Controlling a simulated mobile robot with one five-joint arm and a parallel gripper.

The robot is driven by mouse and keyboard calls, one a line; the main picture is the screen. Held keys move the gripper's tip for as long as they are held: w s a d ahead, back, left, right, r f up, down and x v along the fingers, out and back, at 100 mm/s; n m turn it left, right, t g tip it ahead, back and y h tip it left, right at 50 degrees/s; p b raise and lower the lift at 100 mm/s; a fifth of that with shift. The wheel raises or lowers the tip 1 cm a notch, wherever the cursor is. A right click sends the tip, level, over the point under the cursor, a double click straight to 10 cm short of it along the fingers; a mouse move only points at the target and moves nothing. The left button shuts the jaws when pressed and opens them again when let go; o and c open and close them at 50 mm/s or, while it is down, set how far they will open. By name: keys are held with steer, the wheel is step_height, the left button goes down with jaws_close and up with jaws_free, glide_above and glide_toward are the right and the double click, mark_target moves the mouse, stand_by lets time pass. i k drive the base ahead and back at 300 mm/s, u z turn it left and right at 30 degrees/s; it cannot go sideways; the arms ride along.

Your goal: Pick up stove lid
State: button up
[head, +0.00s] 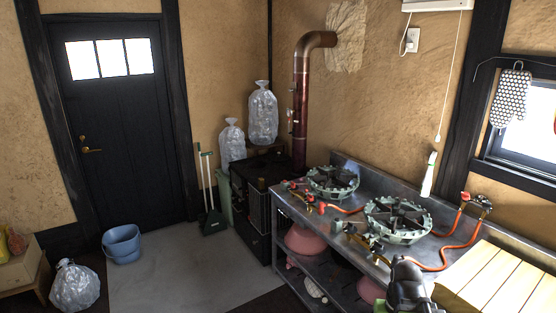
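A black stove (262,213) stands against the clay wall, with a brown metal flue pipe (301,105) rising behind it and bending into the wall. Its top is dark and partly hidden by bags and shadow. I cannot make out a separate lid on it. A dark jointed part at the bottom right, in front of the metal counter, looks like my arm with my gripper (405,268). It is well to the right of the stove and nearer to me. Its fingers are not clear, and I see nothing held.
Two green gas burners (398,219) with orange hoses sit on the metal counter (345,236), beside a slatted wooden board (500,285). Clear bags (263,114) stand by the stove. A blue bucket (122,243) and a bag (75,287) are on the left. The grey floor mat (185,275) is clear.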

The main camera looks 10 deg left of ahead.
mark_target(279, 156)
steer(key=u, duration=0.75)
steer(key=i, duration=2.05)
steer(key=u, duration=0.95)
steer(key=i, duration=2.25)
steer(key=z, duration=0.3)
steer(key=i, duration=1.65)
steer(key=z, duration=0.35)
steer(key=k, duration=0.85)
steer(key=z, duration=0.2)
steer(key=i, duration=0.9)
steer(key=u, duration=0.15)
